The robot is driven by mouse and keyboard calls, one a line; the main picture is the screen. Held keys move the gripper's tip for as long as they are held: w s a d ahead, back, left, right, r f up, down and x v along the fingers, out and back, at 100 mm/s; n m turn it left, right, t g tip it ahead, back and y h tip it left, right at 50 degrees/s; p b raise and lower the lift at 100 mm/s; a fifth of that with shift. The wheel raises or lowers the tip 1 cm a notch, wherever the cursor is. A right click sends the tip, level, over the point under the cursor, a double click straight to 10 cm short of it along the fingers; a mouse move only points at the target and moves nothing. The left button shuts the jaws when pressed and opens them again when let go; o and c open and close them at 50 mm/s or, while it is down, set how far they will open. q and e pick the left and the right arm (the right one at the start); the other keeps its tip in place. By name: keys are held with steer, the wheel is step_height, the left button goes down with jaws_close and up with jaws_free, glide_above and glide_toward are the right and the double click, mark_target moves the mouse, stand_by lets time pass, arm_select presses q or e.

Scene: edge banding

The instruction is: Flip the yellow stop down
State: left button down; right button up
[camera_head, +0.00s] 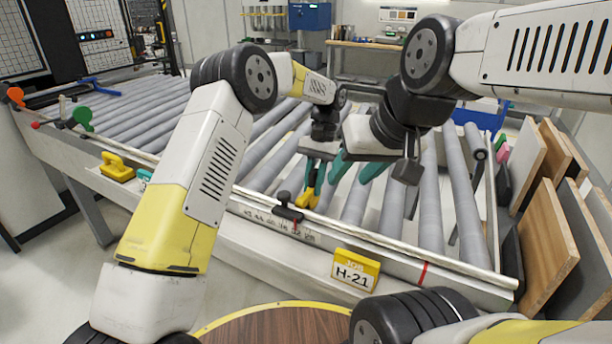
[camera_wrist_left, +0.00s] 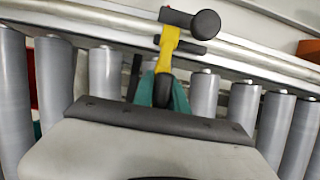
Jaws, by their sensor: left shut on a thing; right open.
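The yellow stop (camera_head: 312,187) is a narrow bar at the front rail of the roller conveyor, beside a black clamp (camera_head: 288,208) on the ruler. In the left wrist view the yellow stop (camera_wrist_left: 168,45) runs from the rail to my left fingers, with a black round knob (camera_wrist_left: 205,23) at its rail end. My left gripper (camera_head: 311,176) is shut on the stop; its teal fingers (camera_wrist_left: 160,90) close around the end away from the knob. My right gripper (camera_head: 355,168) is open, with its teal fingers apart over the rollers just right of the stop.
A yellow H-21 sign (camera_head: 355,269) hangs on the front rail. Another yellow block (camera_head: 117,167), a green disc (camera_head: 82,118) and an orange knob (camera_head: 16,96) sit along the rail at left. Boards (camera_head: 548,205) lean at the right. Rollers (camera_head: 460,190) between are bare.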

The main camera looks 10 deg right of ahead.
arm_select(q)
steer(key=shift+f, duration=0.15)
steer(key=c, duration=1.4)
jaws_free()
steer(key=v, duration=0.7)
steer(key=shift+w+d+r, duration=0.1)
steer(key=shift+r, duration=0.35)
